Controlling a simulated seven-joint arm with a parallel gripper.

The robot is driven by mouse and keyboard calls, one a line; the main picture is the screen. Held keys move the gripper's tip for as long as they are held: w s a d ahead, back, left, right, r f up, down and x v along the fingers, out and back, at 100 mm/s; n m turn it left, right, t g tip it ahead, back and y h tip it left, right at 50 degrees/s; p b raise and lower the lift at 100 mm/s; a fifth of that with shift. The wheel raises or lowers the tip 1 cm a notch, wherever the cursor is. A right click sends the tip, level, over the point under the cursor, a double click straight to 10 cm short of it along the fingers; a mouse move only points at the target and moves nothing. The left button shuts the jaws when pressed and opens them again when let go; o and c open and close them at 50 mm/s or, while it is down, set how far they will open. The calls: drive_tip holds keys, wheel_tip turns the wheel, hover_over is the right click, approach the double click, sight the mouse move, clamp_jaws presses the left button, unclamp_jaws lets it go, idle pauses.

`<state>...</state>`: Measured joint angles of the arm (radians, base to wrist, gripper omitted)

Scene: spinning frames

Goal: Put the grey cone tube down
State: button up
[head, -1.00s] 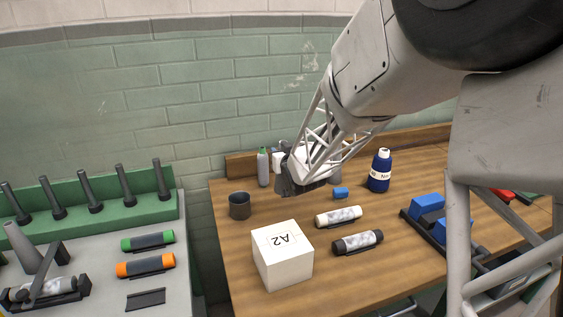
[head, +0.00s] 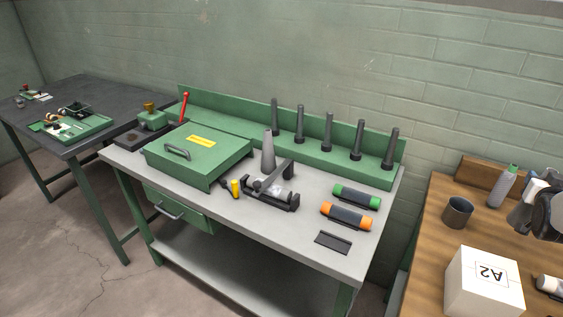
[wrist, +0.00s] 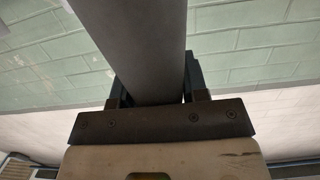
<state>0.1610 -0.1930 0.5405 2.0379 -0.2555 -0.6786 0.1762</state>
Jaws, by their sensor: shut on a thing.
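My gripper (wrist: 155,92) is shut on a smooth dark grey tube (wrist: 140,40) in the wrist view. The tube passes between the two fingers and looks wider toward the top of the picture. Its ends are not visible. In the head view my gripper is at the right edge by the wooden table, partly cut off, so the held tube is hard to make out there. Another grey cone (head: 268,152) stands upright on the grey workbench, behind a black cradle-like fixture (head: 272,192).
The workbench (head: 290,232) holds a green case (head: 200,152), several dark upright pegs, and green (head: 356,196) and orange (head: 346,216) rolls. Bare top shows near its front edge. On the wooden table (head: 425,258) are a dark cup (head: 457,212), a bottle (head: 502,187) and a white A2 box (head: 483,285).

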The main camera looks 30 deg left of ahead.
drive_tip(key=shift+a, duration=0.1)
drive_tip(key=w+a+n+g+y, duration=0.1)
drive_tip(key=w+a+n+y, duration=0.25)
drive_tip(key=a, duration=1.05)
drive_tip(key=w+a+n+g+y, duration=0.1)
drive_tip(key=w+a+n+y, duration=0.3)
drive_tip(key=a, duration=1)
drive_tip(key=s+a+f+n+g+y, duration=0.1)
drive_tip(key=s+a+n+g+y, duration=0.1)
drive_tip(key=a, duration=1.4)
drive_tip(key=s+a+n+g+y, duration=0.3)
drive_tip(key=s+a+g+y, duration=0.1)
drive_tip(key=a, duration=1.2)
drive_tip(key=shift+s+a+f+g+y, duration=0.2)
drive_tip(key=shift+s+f+g+y, duration=0.2)
drive_tip(key=shift+s, duration=0.85)
wheel_tip(320, 180, down, 6)
drive_tip(key=shift+f, duration=0.15)
